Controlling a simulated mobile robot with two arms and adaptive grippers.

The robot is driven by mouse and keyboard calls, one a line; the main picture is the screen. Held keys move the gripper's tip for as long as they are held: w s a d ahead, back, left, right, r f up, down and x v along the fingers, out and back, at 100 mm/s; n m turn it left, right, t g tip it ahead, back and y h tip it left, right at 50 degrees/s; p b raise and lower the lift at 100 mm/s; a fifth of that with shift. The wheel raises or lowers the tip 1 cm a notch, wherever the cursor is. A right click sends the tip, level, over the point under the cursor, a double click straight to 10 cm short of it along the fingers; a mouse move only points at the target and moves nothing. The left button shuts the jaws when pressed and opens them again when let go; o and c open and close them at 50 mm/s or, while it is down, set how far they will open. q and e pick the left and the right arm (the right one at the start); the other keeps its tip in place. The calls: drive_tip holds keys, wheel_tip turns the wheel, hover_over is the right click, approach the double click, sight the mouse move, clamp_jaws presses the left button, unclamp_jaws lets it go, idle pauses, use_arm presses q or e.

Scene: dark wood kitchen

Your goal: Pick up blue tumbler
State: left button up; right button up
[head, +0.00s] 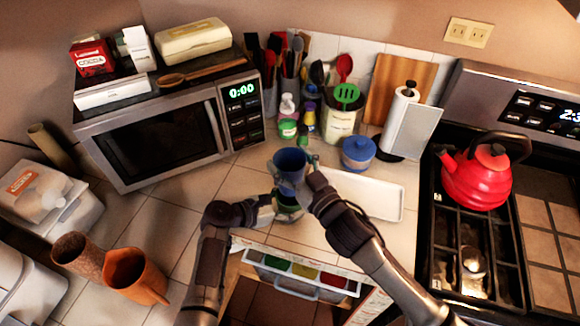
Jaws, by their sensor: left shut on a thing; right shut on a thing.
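The blue tumbler (290,161) is upright with its open rim facing up, in the middle of the head view, above the counter near its front edge. My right gripper (306,172) is shut on its right side. My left gripper (284,195) is lower, shut at the tumbler's lower part. The grippers hide much of the tumbler's lower body, and the exact finger contact is hard to make out.
A white tray (375,197) lies just right of the grippers. The microwave (160,135) is at left, the stove with a red kettle (478,178) at right.

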use_arm(q)
drive_tip(key=shift+r+p, duration=0.9)
drive_tip(key=shift+r, duration=0.3)
drive_tip(key=shift+f, duration=0.1)
drive_tip(key=o, duration=1.2)
drive_tip(key=shift+v, duration=6)
